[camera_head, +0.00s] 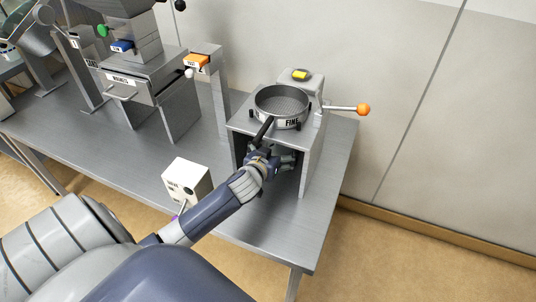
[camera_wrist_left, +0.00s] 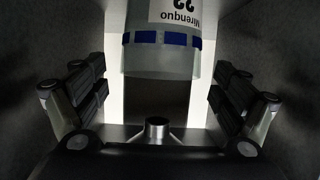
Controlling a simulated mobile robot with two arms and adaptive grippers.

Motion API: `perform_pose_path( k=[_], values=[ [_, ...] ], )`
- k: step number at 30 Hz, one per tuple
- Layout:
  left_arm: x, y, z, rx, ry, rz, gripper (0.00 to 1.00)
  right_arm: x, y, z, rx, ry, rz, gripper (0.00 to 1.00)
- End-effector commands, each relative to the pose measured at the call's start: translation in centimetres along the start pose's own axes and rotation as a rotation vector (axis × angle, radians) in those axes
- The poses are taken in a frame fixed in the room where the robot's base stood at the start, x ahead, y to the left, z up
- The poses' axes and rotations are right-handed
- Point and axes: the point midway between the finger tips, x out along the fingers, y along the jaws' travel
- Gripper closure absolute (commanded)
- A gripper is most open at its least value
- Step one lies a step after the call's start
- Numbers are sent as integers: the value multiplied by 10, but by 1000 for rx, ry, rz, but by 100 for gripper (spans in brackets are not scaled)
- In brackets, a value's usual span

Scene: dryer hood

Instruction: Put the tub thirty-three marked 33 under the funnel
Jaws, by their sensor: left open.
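In the left wrist view a pale, translucent tub (camera_wrist_left: 160,62) with a blue band stands inside the grey housing. Its white label (camera_wrist_left: 176,12) reads upside down in the picture, with a name and two digits cut off by the frame's top edge, seemingly 33. A short metal funnel spout (camera_wrist_left: 157,128) shows at the picture's bottom middle, apart from the tub. My left gripper (camera_wrist_left: 158,85) is open, its fingers on either side of the tub with gaps. In the head view my left gripper (camera_head: 277,160) reaches into the housing's front opening, and the tub is hidden.
The housing (camera_head: 312,150) carries a round sieve marked FINE (camera_head: 283,105) and an orange-knobbed lever (camera_head: 362,109). A white box (camera_head: 187,180) stands left of my forearm. A drawer machine (camera_head: 130,85) stands further left. The bench (camera_head: 120,145) is mostly clear between them.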

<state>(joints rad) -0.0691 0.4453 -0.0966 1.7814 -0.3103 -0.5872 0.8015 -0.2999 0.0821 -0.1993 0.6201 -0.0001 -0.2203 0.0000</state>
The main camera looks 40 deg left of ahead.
Motion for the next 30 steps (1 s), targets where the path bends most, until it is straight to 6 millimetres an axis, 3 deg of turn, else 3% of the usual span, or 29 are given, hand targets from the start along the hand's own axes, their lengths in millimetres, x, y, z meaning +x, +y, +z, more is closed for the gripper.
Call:
perform_pose_path(
  k=[9,15,30],
  values=[
    [-61,0,1,-2,-1,0,9,1,0,1,1,0,0,80],
    [-86,0,1,-2,-1,-1,9,2,0,1,1,0,0,80],
    [-94,0,0,-1,0,-1,9,2,-2,0,1,0,-3,80]
  ],
)
